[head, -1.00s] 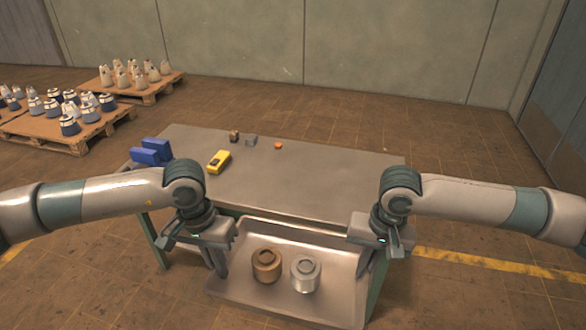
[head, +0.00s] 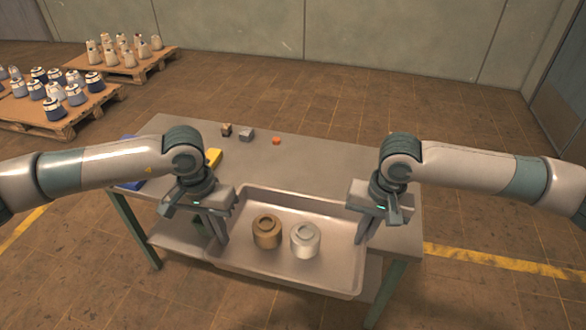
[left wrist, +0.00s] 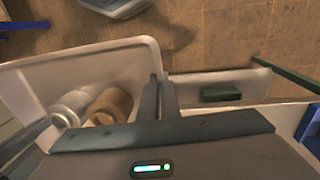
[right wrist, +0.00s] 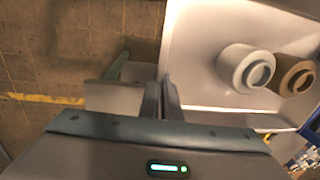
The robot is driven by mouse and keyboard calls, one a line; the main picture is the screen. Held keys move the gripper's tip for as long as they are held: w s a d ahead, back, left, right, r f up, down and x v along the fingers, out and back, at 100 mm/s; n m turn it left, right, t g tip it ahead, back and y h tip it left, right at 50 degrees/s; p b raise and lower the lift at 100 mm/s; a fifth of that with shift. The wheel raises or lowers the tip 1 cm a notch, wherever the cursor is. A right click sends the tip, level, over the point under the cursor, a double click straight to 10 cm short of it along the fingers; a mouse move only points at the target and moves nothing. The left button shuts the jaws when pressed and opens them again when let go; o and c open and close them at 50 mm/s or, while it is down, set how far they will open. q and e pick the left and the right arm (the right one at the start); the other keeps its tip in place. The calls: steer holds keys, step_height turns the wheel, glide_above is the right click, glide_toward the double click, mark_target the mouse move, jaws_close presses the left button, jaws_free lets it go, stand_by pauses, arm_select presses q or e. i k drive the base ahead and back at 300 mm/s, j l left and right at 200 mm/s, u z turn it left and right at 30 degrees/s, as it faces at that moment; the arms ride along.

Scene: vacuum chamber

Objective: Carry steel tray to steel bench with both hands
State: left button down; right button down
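The steel tray (head: 285,282) holds a brown ringed cylinder (head: 266,232) and a silver one (head: 305,240), both upright. My left gripper (head: 217,236) is shut on the tray's left wall, and my right gripper (head: 364,226) is shut on its right wall. The left wrist view shows the fingers (left wrist: 160,97) pinching the wall, and the right wrist view shows the same (right wrist: 162,100). The tray looks about level. It overlaps the near part of the steel bench (head: 335,168) in the head view. Whether it touches the top cannot be told.
On the bench's far side are a brown block (head: 227,130), a grey block (head: 246,134) and an orange piece (head: 276,141). A yellow device (head: 214,158) and blue blocks (head: 130,184) are partly behind my left arm. The bench's right half looks clear. Loaded pallets (head: 60,128) stand far left.

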mark_target(293, 178)
steer(key=i, duration=1.25)
